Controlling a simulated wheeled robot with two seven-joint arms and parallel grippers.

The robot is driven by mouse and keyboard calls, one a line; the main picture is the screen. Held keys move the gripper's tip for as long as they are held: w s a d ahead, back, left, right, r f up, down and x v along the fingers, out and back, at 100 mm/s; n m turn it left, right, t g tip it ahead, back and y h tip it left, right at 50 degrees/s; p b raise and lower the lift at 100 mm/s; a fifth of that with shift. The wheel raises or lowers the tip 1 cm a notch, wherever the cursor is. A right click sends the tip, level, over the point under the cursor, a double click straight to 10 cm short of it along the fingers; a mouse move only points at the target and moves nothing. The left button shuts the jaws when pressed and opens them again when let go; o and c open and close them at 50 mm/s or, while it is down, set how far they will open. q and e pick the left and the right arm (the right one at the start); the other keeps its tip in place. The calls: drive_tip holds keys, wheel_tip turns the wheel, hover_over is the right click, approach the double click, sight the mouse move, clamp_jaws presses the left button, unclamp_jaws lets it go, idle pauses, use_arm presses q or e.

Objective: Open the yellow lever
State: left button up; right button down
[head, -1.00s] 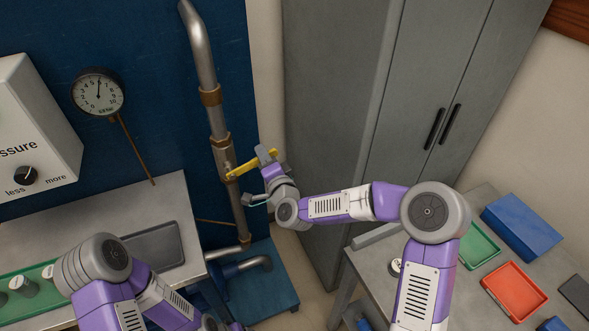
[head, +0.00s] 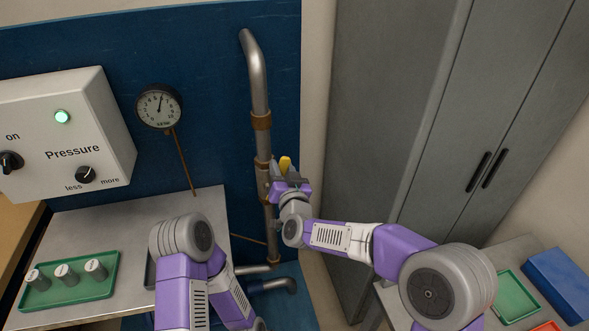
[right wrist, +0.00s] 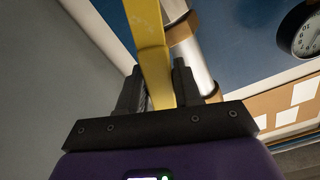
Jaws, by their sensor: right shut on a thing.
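The yellow lever (head: 286,164) sits on the vertical metal pipe (head: 258,90) in front of the blue panel. Only a short yellow piece of it shows above my right gripper (head: 284,179) in the head view. In the right wrist view the lever (right wrist: 148,35) runs down between the two dark fingers of my right gripper (right wrist: 158,88), which is shut on it. The pipe (right wrist: 190,55) is just behind the lever there. My left arm is low in the head view, and its gripper does not show.
A pressure control box (head: 75,130) with a lit green lamp and a gauge (head: 159,107) are on the left. A green tray (head: 105,288) with small containers is on the left table. A grey cabinet (head: 400,110) stands right of the pipe. More trays are at lower right.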

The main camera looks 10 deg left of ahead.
drive_tip(key=a+n, duration=0.1)
drive_tip(key=s+a+r+n, duration=0.1)
drive_tip(key=shift+a+n+p, duration=0.15)
drive_tip(key=shift+n+p, duration=0.25)
drive_tip(key=shift+s+a+f+n, duration=0.1)
drive_tip(key=shift+s+a+n, duration=0.15)
drive_tip(key=shift+a+n, duration=0.2)
drive_tip(key=c, duration=0.9)
unclamp_jaws()
drive_tip(key=shift+o, duration=0.2)
drive_tip(key=shift+f, duration=0.1)
drive_tip(key=v, duration=0.7)
drive_tip(key=shift+s+p, duration=0.3)
drive_tip(key=shift+d, duration=0.15)
